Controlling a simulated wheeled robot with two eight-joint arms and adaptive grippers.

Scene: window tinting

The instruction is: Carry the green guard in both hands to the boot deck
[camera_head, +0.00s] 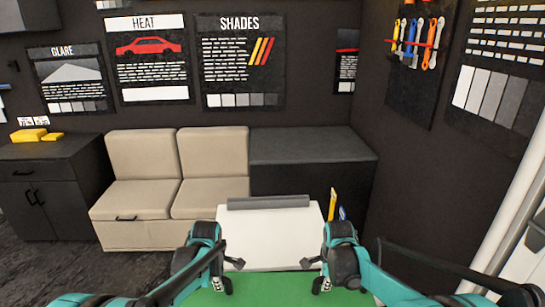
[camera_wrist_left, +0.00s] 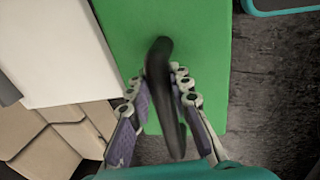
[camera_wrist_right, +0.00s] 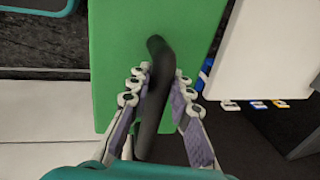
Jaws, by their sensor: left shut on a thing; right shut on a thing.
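The green guard (camera_head: 270,292) is a flat green panel at the bottom of the head view, partly hidden by my arms. It also fills the middle of the left wrist view (camera_wrist_left: 195,35) and the right wrist view (camera_wrist_right: 120,50). My left gripper (camera_head: 228,272) is shut on a dark bar-like handle (camera_wrist_left: 160,60) on the guard. My right gripper (camera_head: 315,275) is shut on a second dark handle (camera_wrist_right: 157,60). I cannot tell for sure which surface is the boot deck.
A white flat-topped surface (camera_head: 275,235) with a grey bar (camera_head: 268,202) along its far edge lies just beyond the guard. A beige seat (camera_head: 140,198) and dark cabinet (camera_head: 310,145) stand behind it. A white structure (camera_head: 515,235) is at the right.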

